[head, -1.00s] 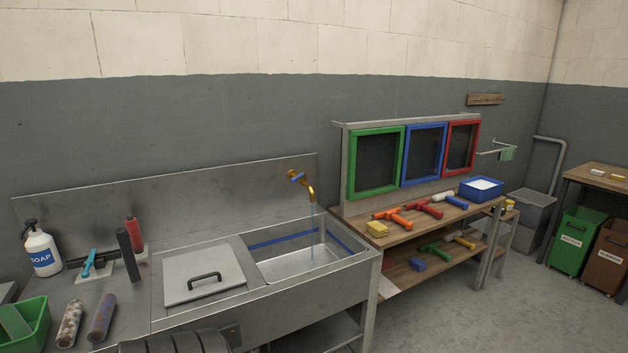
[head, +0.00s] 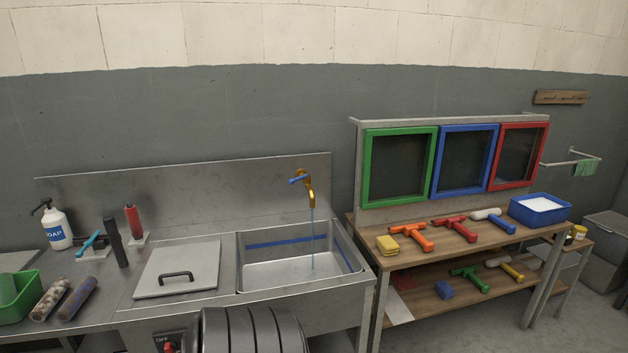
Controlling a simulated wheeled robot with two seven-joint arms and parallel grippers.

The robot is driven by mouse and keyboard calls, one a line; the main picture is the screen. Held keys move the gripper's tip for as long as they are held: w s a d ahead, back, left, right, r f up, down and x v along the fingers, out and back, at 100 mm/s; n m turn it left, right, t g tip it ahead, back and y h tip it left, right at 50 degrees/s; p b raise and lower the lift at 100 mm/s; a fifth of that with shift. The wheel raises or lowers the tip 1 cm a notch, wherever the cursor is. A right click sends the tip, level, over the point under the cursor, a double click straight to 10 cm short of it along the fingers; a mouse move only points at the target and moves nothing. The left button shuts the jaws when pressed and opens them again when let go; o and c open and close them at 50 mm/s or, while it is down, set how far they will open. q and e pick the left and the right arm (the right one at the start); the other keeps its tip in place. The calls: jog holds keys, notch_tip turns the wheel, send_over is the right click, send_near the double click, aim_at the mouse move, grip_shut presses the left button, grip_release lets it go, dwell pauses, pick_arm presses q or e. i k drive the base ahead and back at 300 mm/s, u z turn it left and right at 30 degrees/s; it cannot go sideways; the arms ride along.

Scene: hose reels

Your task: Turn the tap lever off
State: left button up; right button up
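A brass tap (head: 309,188) is mounted on the steel backsplash above the sink. Its blue lever (head: 298,180) points out to the left of the tap body. A thin stream of water (head: 312,238) runs from the spout into the steel sink basin (head: 290,272). A dark ribbed cylindrical shape (head: 250,332) stands at the bottom edge in front of the sink; I cannot tell what it is. Neither of my grippers shows in the head view.
A grey lid with a black handle (head: 178,272) covers the counter left of the basin. A soap bottle (head: 56,226), rollers and a green tub (head: 20,298) stand farther left. A wooden bench (head: 450,246) with several squeegees, a yellow sponge (head: 387,245) and a blue tub (head: 540,210) is at right.

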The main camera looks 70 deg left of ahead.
aim_at(292, 182)
jog(key=u, duration=1.1)
